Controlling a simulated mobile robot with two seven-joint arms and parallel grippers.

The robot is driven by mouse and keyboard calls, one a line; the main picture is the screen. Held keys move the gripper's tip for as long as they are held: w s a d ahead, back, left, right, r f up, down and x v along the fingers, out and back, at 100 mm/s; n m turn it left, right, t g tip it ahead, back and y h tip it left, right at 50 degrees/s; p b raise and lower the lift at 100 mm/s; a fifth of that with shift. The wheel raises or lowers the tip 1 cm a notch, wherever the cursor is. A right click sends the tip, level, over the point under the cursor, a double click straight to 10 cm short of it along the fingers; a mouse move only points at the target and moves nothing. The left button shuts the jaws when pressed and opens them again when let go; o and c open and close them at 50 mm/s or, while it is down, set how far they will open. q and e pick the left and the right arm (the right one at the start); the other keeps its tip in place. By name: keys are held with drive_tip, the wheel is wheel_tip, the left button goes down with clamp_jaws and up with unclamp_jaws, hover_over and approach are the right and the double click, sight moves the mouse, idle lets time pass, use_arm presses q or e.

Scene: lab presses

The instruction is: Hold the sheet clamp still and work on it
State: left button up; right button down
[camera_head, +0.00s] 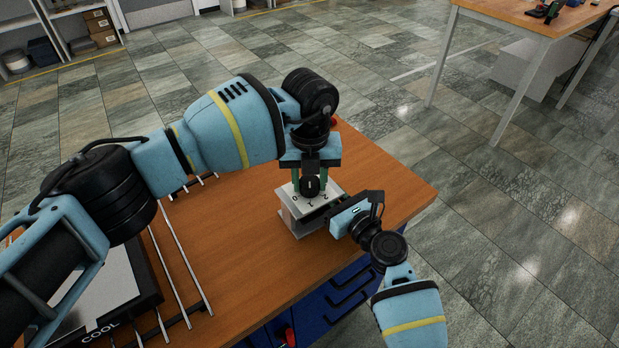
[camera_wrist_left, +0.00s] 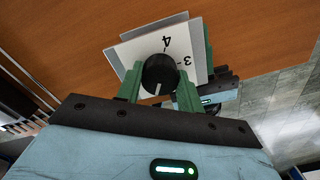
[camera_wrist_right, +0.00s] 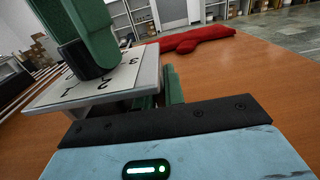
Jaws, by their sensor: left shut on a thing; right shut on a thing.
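The sheet clamp (camera_head: 298,222) stands on the wooden table, a pale grey body with a numbered white top plate (camera_wrist_left: 193,52) and a black knob (camera_wrist_left: 159,72). My left gripper (camera_head: 310,184) comes down from above with green fingers on both sides of the knob, shut on it. A white mark shows on the knob in the left wrist view. My right gripper (camera_head: 337,218) is low at the clamp's right side, shut on the clamp's body below the plate (camera_wrist_right: 125,82). The exact grip of its fingers is partly hidden by the plate.
A red, cloth-like thing (camera_wrist_right: 195,40) lies on the table behind the clamp. A dark device marked COOL (camera_head: 115,305) with metal rods is at the left. The table's (camera_head: 385,185) right edge is close to the clamp; blue drawers (camera_head: 335,298) are below the front.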

idle(0.4)
use_arm(q)
drive_tip(key=o, duration=1)
wheel_tip(320, 180, up, 12)
wheel_tip(320, 180, up, 8)
hover_over(309, 181)
idle(1.0)
